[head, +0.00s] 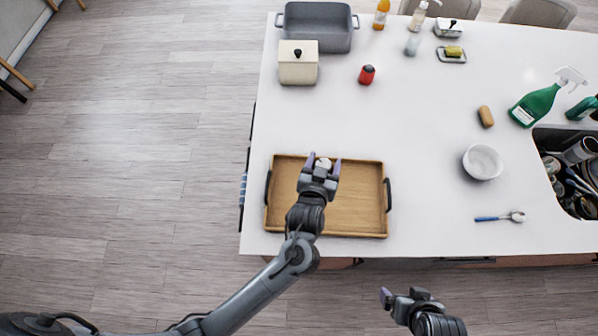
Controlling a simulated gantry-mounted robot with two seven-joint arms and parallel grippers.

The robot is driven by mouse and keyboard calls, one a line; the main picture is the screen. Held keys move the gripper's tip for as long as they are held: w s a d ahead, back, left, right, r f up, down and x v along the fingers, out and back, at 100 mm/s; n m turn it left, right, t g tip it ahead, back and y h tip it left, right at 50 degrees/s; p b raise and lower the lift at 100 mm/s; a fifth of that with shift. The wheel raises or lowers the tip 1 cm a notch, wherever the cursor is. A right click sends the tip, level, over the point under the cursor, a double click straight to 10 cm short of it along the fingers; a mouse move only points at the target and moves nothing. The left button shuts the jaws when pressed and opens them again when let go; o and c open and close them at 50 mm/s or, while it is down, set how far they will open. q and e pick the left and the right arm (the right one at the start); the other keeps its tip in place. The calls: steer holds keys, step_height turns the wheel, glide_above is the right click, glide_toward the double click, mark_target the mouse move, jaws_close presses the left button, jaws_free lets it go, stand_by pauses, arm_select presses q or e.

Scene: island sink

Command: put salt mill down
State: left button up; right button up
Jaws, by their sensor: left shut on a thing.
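My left gripper (324,164) is over the wooden tray (350,205), near the tray's far edge. It is shut on a small pale thing between its fingertips, which I take to be the salt mill (324,162). Only the mill's light top shows; the fingers and wrist hide the rest. I cannot tell whether its base touches the tray. The tray has dark handles at its left and right ends, and its visible floor is bare. My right gripper (402,297) is in front of the island's near edge, away from the tray, and its jaw opening is unclear.
A red shaker-like item (367,75), a cream canister (298,63) and a grey roasting pan (318,27) stand farther back. The counter between tray and bowl is clear.

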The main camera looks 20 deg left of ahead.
arm_select(q)
steer(key=w+a+f+b, duration=0.1)
steer(key=a+f+b, duration=0.5)
steer(key=a+b, duration=0.3)
steer(key=shift+w+a, duration=0.35)
steer(key=shift+a, duration=0.2)
step_height(320, 180, down, 4)
steer(key=b, duration=0.5)
steer(key=shift+b, duration=0.35)
steer(key=shift+f, duration=0.15)
steer(key=o, duration=1.2)
